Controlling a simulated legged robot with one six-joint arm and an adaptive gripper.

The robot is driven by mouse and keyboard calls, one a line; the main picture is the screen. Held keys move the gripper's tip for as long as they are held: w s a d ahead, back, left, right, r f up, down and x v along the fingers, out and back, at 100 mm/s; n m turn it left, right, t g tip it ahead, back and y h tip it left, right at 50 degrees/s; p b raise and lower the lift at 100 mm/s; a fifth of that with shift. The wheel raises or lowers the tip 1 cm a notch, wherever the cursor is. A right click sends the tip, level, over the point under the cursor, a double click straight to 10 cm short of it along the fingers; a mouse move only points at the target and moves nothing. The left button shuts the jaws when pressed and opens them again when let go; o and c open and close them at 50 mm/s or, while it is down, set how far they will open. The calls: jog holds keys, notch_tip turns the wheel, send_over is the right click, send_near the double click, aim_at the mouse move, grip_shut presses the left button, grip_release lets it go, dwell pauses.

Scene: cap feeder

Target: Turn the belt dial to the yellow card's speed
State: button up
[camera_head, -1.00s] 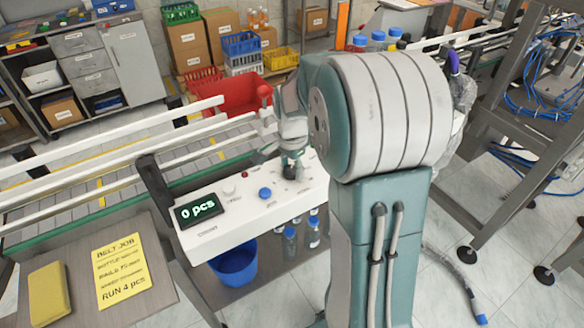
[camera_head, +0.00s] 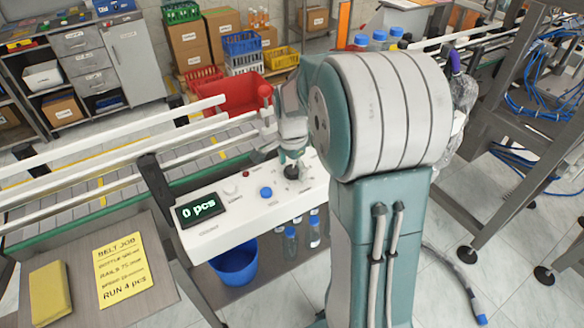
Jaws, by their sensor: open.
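The yellow card (camera_head: 122,270) lies on the grey table at the lower left. It reads "BELT JOB" on top and "RUN 4 pcs" at the bottom; the lines between are too small to read surely. The white control panel (camera_head: 215,222) has a display (camera_head: 199,209) showing "0 pcs", a blue button (camera_head: 266,193) and a dark dial (camera_head: 291,172) near its right part. My gripper (camera_head: 290,158) is open, pointing down just above the dial. Whether its fingers touch the dial, and where the dial points, I cannot tell.
My arm hides the panel's right end. Conveyor rails (camera_head: 110,163) run behind the panel. A yellow pad (camera_head: 49,291) lies left of the card. A blue bucket (camera_head: 236,264) and several bottles stand on the shelf below. A red bin (camera_head: 243,95) is behind.

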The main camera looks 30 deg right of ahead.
aim_at(292, 169)
notch_tip(292, 169, up, 12)
dwell(0.6)
dwell(0.4)
